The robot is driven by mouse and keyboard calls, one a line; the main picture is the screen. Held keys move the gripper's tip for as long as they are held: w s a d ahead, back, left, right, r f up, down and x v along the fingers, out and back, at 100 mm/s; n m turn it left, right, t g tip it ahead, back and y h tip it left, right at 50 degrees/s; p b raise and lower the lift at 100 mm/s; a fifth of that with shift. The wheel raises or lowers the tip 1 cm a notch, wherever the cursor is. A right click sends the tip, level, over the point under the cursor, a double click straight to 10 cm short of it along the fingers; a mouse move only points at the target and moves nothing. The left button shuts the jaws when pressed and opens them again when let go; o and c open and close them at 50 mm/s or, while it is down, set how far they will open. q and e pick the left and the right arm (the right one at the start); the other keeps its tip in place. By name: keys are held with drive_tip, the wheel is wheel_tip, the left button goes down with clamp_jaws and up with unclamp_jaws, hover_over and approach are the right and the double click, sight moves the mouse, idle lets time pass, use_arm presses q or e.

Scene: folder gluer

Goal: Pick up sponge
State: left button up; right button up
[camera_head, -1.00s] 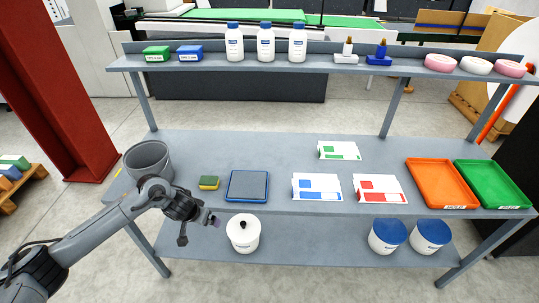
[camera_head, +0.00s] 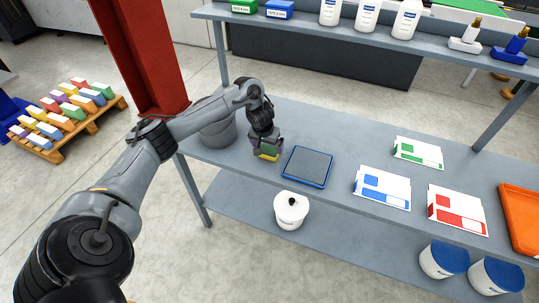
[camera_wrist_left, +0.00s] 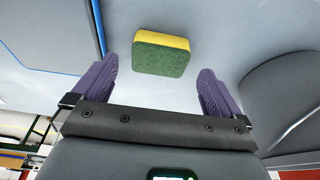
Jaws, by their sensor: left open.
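The sponge (camera_head: 269,152), yellow with a green scouring side, lies on the grey table near its front edge, between the grey bucket and the blue-rimmed tray. My left gripper (camera_head: 267,147) is over it in the head view, pointing down and hiding part of it. In the left wrist view the sponge (camera_wrist_left: 161,53) shows whole, ahead of the purple fingertips and laterally between them. The left gripper (camera_wrist_left: 159,75) is open, with nothing held between its fingers. My right gripper is not in view.
The grey bucket (camera_head: 216,126) stands close behind the left forearm. The blue-rimmed tray (camera_head: 307,167) lies just right of the sponge. Cards (camera_head: 382,188) and an orange tray (camera_head: 525,220) are farther right. The upper shelf (camera_head: 340,38) runs above the table's back.

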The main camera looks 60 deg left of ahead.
sight(269, 150)
use_arm(q)
drive_tip(key=b+x, duration=0.2)
drive_tip(key=x, duration=0.3)
drive_tip(key=shift+w+a, duration=0.1)
drive_tip(key=c, duration=0.9)
